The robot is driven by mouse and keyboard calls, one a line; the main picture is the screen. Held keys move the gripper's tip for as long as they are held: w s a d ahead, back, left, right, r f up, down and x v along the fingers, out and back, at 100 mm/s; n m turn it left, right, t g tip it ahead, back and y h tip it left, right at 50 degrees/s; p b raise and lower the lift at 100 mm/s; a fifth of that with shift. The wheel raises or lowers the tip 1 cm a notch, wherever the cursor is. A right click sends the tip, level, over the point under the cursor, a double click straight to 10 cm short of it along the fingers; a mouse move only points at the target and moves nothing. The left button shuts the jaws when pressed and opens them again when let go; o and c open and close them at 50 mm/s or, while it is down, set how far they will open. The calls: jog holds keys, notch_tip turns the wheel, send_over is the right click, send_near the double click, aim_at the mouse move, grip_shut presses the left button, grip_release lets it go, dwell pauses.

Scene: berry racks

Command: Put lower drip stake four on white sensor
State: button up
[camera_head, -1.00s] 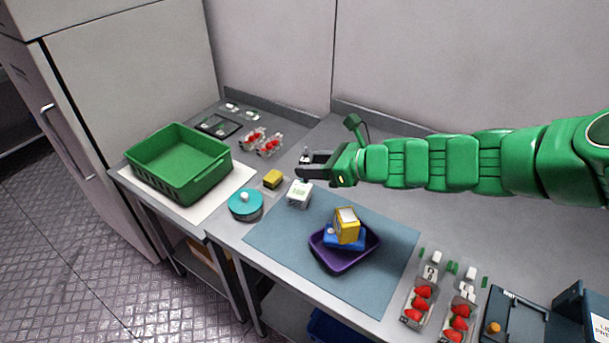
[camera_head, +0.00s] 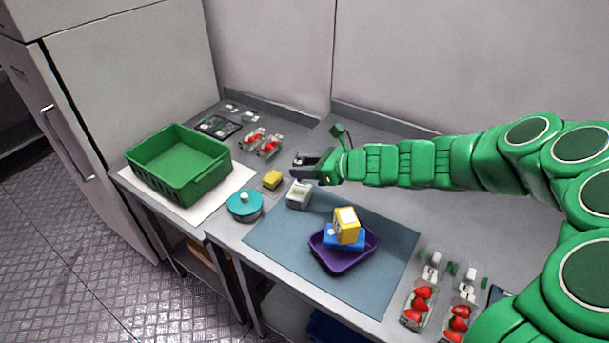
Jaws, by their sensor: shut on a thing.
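The white sensor (camera_head: 299,197) is a small white box with a display on its front, standing at the far left corner of the blue-grey mat. My gripper (camera_head: 298,168) is just above and behind it in the picture, with its dark fingers pointing left. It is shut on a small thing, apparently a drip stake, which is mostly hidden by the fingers. I cannot read any number on it. The held thing appears apart from the sensor's top, but the exact gap is hard to tell.
A purple tray (camera_head: 343,264) holds blue and yellow items on the mat (camera_head: 285,262). A green crate (camera_head: 190,187) is farther left. Strawberry packs (camera_head: 419,302) lie at lower right.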

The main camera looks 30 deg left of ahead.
jog(key=shift+a+f, duration=0.1)
jog(key=shift+f, duration=1.6)
jog(key=shift+f, duration=0.1)
jog(key=o, duration=1)
jog(key=shift+o, duration=0.2)
jog(key=shift+r, duration=0.2)
jog(key=v, duration=1.2)
jog(key=shift+r, duration=0.1)
